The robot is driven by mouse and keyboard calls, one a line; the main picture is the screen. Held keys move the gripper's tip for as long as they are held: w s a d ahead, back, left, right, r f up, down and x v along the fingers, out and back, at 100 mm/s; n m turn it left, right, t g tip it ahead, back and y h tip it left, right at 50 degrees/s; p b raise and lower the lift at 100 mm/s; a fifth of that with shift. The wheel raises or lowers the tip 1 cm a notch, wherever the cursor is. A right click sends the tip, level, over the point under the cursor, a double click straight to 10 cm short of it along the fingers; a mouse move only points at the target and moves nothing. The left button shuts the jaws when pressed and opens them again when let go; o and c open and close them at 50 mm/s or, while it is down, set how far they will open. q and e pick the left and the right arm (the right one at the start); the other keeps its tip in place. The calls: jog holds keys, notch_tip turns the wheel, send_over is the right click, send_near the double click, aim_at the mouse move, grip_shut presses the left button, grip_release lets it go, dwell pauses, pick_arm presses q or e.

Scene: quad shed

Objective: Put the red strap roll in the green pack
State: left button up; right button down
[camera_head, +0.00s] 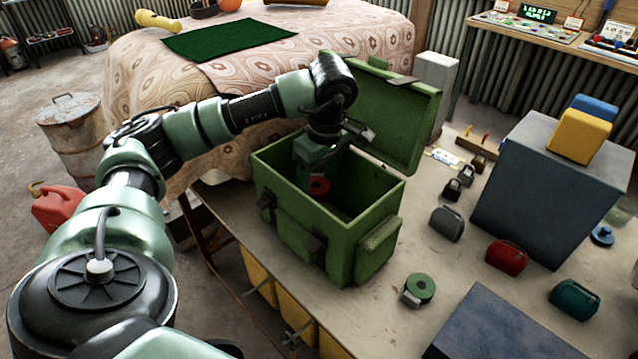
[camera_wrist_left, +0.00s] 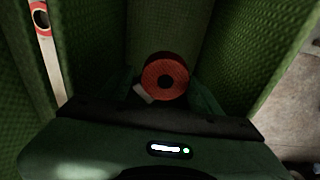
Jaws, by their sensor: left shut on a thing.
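The green pack (camera_head: 290,222) stands on the workbench with its lid open and tilted back. My left gripper (camera_head: 318,182) reaches down into the pack from above. It is shut on the red strap roll (camera_head: 319,187), which is inside the pack's opening, below the rim. In the left wrist view the red strap roll (camera_wrist_left: 165,77) shows between the fingertips, with the pack's green walls (camera_wrist_left: 275,50) around it. Whether the roll touches the pack's floor I cannot tell. My right gripper is not in view.
A green strap roll (camera_head: 420,288) lies on the bench right of the pack. A red pouch (camera_head: 507,257), a grey pouch (camera_head: 447,223) and a teal pouch (camera_head: 574,299) stand farther right, near a large grey box (camera_head: 545,190). Bare bench lies between.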

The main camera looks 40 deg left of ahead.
pick_arm(q)
notch_tip(320, 180, down, 10)
jog(key=shift+p, duration=0.45)
jog(key=shift+f, duration=0.2)
jog(key=shift+f, duration=0.2)
jog(key=o, duration=1.4)
jog(key=shift+r, duration=0.1)
jog(key=shift+o, duration=0.2)
jog(key=shift+r, duration=0.1)
